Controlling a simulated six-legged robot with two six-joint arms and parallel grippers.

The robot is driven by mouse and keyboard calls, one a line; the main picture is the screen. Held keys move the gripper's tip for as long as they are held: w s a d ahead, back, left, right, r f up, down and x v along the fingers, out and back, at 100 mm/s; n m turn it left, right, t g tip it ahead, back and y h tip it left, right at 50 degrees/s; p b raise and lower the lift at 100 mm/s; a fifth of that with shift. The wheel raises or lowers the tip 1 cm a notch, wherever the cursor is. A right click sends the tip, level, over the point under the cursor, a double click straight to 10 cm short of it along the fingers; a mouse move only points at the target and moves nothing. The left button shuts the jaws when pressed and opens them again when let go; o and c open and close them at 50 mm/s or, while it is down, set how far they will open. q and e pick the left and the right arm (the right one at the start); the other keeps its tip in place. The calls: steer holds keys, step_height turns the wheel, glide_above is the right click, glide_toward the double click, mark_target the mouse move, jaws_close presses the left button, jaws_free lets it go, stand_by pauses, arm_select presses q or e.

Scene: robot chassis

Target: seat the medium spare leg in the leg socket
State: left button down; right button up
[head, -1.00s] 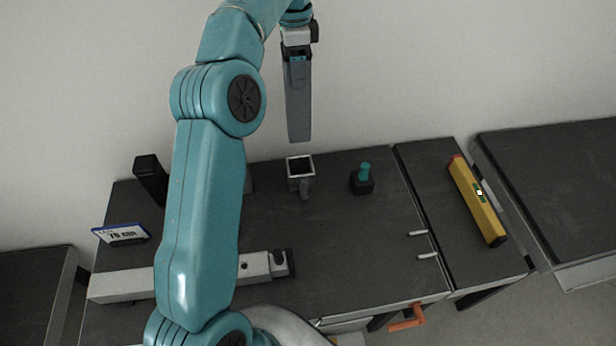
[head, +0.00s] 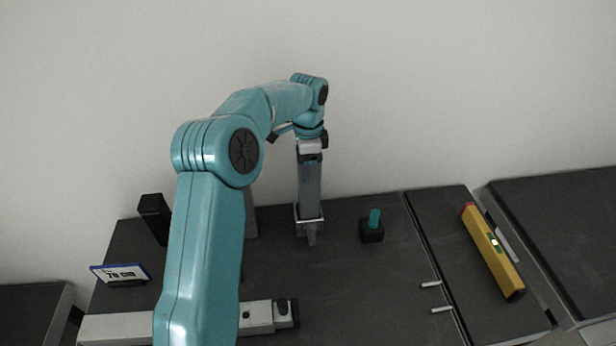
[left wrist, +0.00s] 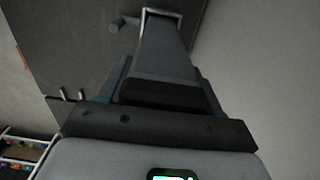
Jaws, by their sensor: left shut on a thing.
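The medium spare leg (head: 309,185) is a long grey square bar, held upright by my left gripper (head: 310,157). Its top end is between the jaws, which are shut on it. The leg socket (head: 309,228) is a square metal sleeve with a bolt or knob at its front, standing on the dark bench. The leg's lower end is at the socket mouth and looks to be inside its rim; how deep it sits is hidden. The left wrist view shows the leg (left wrist: 165,52) running to the socket rim (left wrist: 161,12). My right gripper is not in view.
A black block with a teal peg (head: 372,232) stands right of the socket. A yellow spirit level (head: 493,252) lies farther right. A pale beam (head: 256,317) lies at the front left, near a sign (head: 121,274) and a black post (head: 154,216). A wall rises behind.

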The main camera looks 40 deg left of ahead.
arm_select(q)
step_height(320, 180, down, 4)
steer(key=shift+r, duration=0.1)
steer(key=shift+s, duration=0.15)
steer(key=shift+c, duration=1)
jaws_free()
steer(key=shift+f, duration=0.3)
steer(key=shift+r, duration=0.1)
step_height(320, 180, up, 12)
steer(key=shift+r, duration=0.15)
